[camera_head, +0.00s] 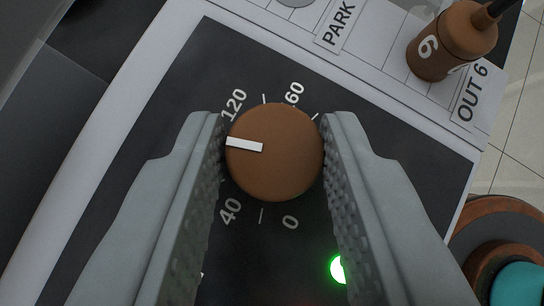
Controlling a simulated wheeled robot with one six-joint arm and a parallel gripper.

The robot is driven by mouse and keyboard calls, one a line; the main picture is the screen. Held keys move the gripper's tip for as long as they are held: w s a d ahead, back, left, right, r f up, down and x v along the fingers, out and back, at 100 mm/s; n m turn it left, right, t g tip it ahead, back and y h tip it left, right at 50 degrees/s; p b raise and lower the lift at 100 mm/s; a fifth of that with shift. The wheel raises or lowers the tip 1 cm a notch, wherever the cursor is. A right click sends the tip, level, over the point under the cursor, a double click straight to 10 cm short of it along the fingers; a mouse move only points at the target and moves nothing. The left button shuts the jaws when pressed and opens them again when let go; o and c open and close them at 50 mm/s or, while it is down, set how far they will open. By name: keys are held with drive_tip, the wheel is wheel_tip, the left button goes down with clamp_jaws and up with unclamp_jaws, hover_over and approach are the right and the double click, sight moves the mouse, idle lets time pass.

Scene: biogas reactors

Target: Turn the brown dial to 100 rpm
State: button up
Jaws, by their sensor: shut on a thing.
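The brown dial (280,165) is a round knob on a dark panel, in the middle of the camera_head view. Its white pointer mark (245,145) points left and slightly up, between the printed 120 (234,105) and 40 (229,212). It lies a little below the 120. The scale just left of the pointer is hidden by my left finger. My gripper (274,150) is shut on the dial, with one ridged grey finger on each side. A "60" (295,93) shows above the dial and a 0 (290,222) below it.
A lit green lamp (338,269) shows beside my right finger. A brown plug marked 6 (445,45) with a cable stands at the upper right, near the labels "OUT 6" (469,94) and "PARK" (338,25). A brown ring with a teal top (520,284) is at the lower right.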

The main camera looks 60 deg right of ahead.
drive_tip(key=shift+w+a+f+m+g+h, duration=0.1)
drive_tip(key=shift+m+g+h, duration=0.75)
drive_tip(key=shift+m, duration=0.65)
drive_tip(key=o, duration=1)
drive_tip(key=v, duration=1.7)
drive_tip(key=shift+a, duration=0.3)
drive_tip(key=shift+d, duration=0.1)
